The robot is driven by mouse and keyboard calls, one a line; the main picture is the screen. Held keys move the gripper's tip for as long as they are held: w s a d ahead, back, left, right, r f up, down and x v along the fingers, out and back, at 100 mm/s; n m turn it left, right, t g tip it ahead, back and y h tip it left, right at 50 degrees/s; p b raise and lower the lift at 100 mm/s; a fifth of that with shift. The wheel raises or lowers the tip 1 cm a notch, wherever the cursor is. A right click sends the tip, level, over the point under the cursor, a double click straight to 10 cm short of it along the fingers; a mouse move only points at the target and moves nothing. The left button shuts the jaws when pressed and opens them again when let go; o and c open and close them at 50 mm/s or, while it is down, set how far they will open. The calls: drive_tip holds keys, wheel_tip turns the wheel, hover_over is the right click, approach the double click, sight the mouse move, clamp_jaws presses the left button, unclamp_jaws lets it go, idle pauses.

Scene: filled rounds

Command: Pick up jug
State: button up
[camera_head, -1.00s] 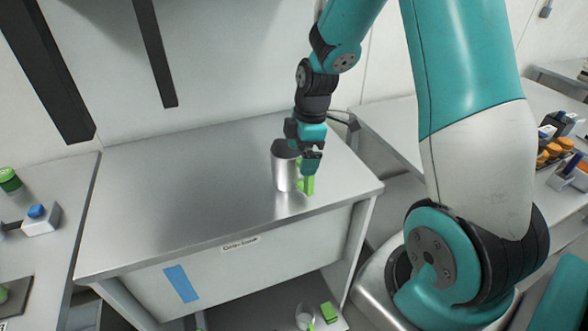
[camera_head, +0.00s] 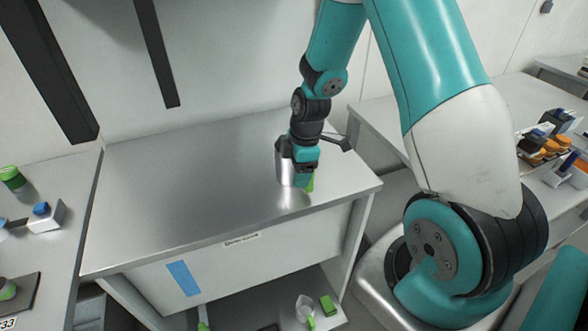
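A metal jug (camera_head: 284,170) with a green handle (camera_head: 310,184) is upright at the right part of the steel worktop (camera_head: 190,200). My gripper (camera_head: 307,172) points down at the handle side of the jug, in front of its right part. The gripper hides the upper handle and part of the jug's wall and rim. Only the handle's lower part shows below the fingers. The fingers are too small and covered to tell whether they are closed on the handle. I cannot tell whether the jug's base touches the worktop.
The worktop left of the jug is clear. A pale vessel (camera_head: 305,308) and a green item (camera_head: 327,305) are on the lower shelf. A side bench with a blue-topped white box (camera_head: 45,217) is at left. Another bench with several orange-capped items (camera_head: 550,147) is at right.

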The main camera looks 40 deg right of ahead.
drive_tip(key=shift+c, duration=0.8)
drive_tip(key=shift+r, duration=0.15)
drive_tip(key=shift+w+r, duration=0.1)
drive_tip(key=shift+r, duration=0.2)
wheel_tip(320, 180, up, 19)
drive_tip(key=b, duration=0.2)
drive_tip(key=shift+b, duration=0.3)
